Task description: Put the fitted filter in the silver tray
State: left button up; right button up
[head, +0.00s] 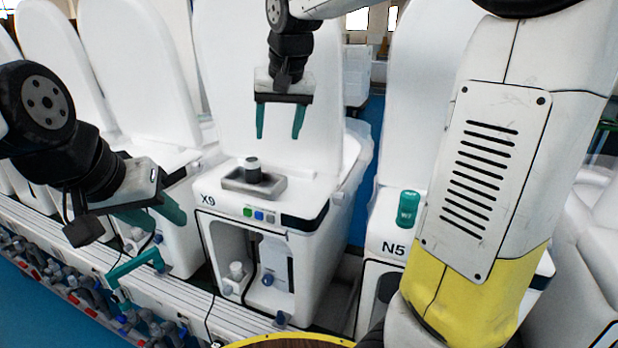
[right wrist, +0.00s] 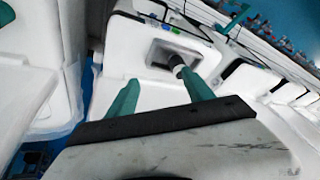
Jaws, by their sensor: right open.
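The silver tray (head: 280,184) sits on top of the white unit marked X9. A small filter-like cylinder with a dark top and pale band (head: 252,170) stands upright in it. The right wrist view also shows the tray (right wrist: 156,50) and the cylinder (right wrist: 175,62), partly behind a finger. My right gripper (head: 281,136) is open and empty, above and slightly right of the tray, apart from the cylinder. My left gripper (head: 160,216) is lower left of the tray, with nothing visible held; its finger gap is unclear.
A green cylinder (head: 408,208) stands on the N5 unit to the right. Raised white lids stand behind. A teal handle (head: 138,265) is below my left gripper.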

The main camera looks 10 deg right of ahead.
jog(key=s+d+f+t, duration=0.1)
jog(key=s+d+f, duration=0.2)
jog(key=s, duration=0.7)
jog(key=s+d+f, duration=0.3)
jog(key=s+d, duration=0.1)
jog(key=s, duration=0.6)
jog(key=shift+s+d+t+y, duration=0.15)
jog(key=shift+d+t+y, duration=0.1)
jog(key=shift+t+y, duration=0.15)
